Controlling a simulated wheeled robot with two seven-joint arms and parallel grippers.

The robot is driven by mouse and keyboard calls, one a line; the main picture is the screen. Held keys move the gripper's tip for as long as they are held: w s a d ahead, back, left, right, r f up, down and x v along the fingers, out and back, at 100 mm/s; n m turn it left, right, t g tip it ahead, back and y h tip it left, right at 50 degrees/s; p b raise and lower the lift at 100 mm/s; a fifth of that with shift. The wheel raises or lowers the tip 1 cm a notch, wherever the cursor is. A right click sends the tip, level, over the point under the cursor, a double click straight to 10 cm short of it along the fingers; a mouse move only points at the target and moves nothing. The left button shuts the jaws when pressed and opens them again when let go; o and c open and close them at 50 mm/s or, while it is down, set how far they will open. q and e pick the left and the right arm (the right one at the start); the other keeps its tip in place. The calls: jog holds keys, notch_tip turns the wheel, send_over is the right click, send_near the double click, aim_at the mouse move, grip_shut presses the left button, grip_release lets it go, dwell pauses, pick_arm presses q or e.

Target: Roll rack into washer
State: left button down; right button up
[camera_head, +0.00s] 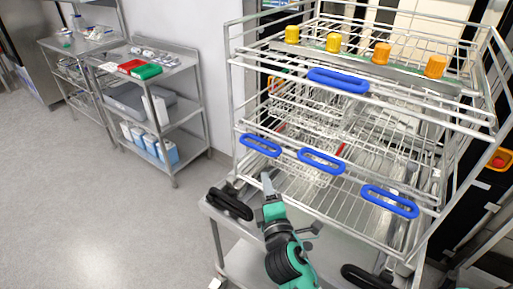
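The wire rack (441,120) has several metal tiers, blue oval handles (321,161) and yellow-orange caps (381,53) on top. It stands upright on a steel cart (247,262) with black grips (230,203). Behind it is what looks like the washer, with a dark side (478,140); the rack hides most of it.
Steel shelf carts (187,104) with red and green trays, grey bins and blue-white containers stand along the wall at left. An orange fitting (499,160) is at the right edge. The grey floor (105,215) at lower left is clear.

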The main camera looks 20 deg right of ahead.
aim_at(257, 147)
jog(key=w+p, duration=0.1)
jog(key=w, duration=0.3)
jog(key=w+d+r+p, duration=0.1)
jog(key=w, duration=0.4)
jog(key=w+r+p, duration=0.1)
jog(key=w, duration=0.3)
jog(key=shift+w+d, duration=0.25)
grip_shut()
